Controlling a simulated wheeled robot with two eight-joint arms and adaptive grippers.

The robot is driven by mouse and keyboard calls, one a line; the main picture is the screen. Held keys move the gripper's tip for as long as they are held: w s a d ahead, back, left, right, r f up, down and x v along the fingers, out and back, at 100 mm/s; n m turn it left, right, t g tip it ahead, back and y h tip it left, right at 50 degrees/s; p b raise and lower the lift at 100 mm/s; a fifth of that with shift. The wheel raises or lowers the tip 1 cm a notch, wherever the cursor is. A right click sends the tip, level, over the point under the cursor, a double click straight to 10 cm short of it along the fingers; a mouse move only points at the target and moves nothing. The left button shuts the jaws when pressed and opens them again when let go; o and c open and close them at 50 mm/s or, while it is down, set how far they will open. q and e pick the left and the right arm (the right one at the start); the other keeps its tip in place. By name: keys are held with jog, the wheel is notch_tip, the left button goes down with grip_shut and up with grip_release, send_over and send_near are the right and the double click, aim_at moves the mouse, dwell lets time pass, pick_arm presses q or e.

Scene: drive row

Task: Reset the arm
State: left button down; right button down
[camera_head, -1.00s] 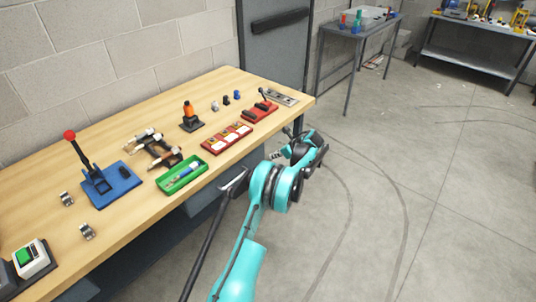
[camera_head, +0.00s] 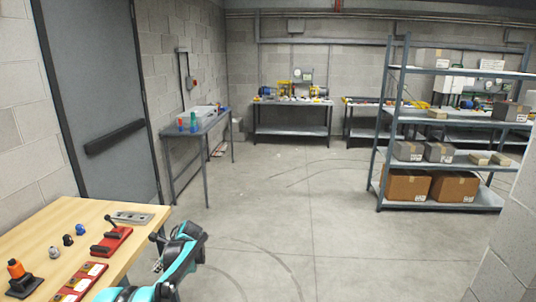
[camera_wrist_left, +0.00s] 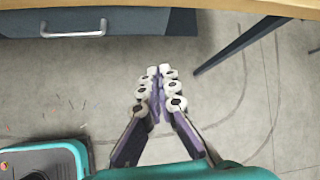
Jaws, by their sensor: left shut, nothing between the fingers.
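My left arm comes in at the bottom of the head view, teal and black, beside the right edge of the wooden workbench (camera_head: 70,222). The left gripper (camera_head: 157,266) is partly hidden there by its own arm. In the left wrist view the left gripper (camera_wrist_left: 157,75) points forward with its fingers together and nothing between them. It hangs over bare concrete floor, in front of the bench edge (camera_wrist_left: 250,5) and apart from it. My right gripper is in neither view.
On the bench are a red lever unit (camera_head: 111,240), a grey plate (camera_head: 132,217) and a black and orange part (camera_head: 20,276). A small side table (camera_head: 196,133) stands by the wall. A shelf rack (camera_head: 440,204) with boxes stands right. The floor (camera_head: 310,220) between is clear.

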pick_arm(q)
jog(key=s+d+r+n+t+h, duration=0.1)
jog(key=s+d+r+n+h, duration=0.1)
jog(key=s+d+r+n, duration=0.35)
jog(key=s+d+r+n+t+h, duration=0.2)
jog(key=s+d+r, duration=0.45)
jog(key=s, duration=0.45)
jog(key=s+d+f+n+t+h, duration=0.1)
jog(key=s+d+n, duration=0.3)
jog(key=s, duration=0.5)
jog(key=s+d+f+n+t+h, duration=0.1)
jog(key=s+d+f+n+h, duration=0.1)
jog(key=s+d+f+n, duration=0.2)
jog(key=s+d+n, duration=0.1)
jog(key=s+d, duration=0.2)
jog(key=s, duration=0.2)
jog(key=shift+s+d+h, duration=0.2)
jog(key=shift+s+h, duration=0.1)
jog(key=shift+h, duration=0.1)
